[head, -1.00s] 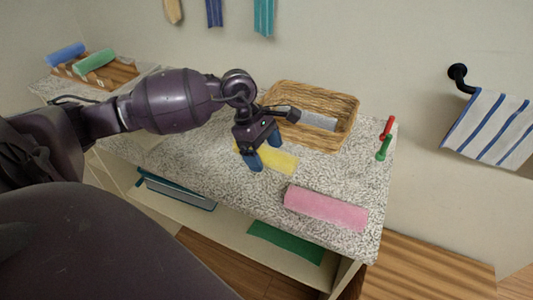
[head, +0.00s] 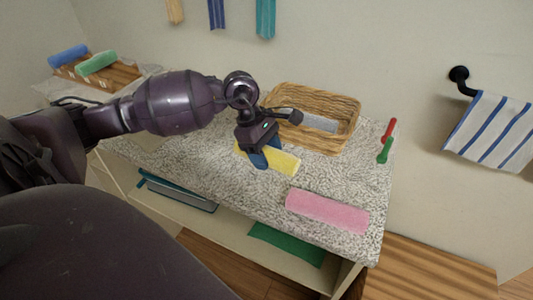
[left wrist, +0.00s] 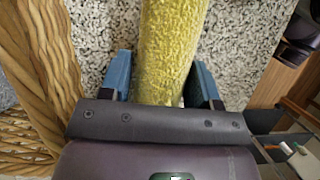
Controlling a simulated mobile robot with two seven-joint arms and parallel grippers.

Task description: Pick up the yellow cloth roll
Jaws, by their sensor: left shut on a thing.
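The yellow cloth roll (head: 284,164) lies on the speckled counter in front of the wicker basket. My left gripper (head: 265,152) reaches down over it from above, with its blue fingers on either side of the roll, and is shut on it. In the left wrist view the yellow roll (left wrist: 170,45) runs between the two blue fingers of the left gripper (left wrist: 163,85). The gripper covers part of the roll in the head view. My right gripper is not in view.
The wicker basket (head: 350,112) holding a grey cloth stands just behind. A pink roll (head: 326,210) lies at the counter's front right. Red and green small items (head: 386,150) lie at the right edge. A wooden rack (head: 120,76) with blue and green rolls stands far left.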

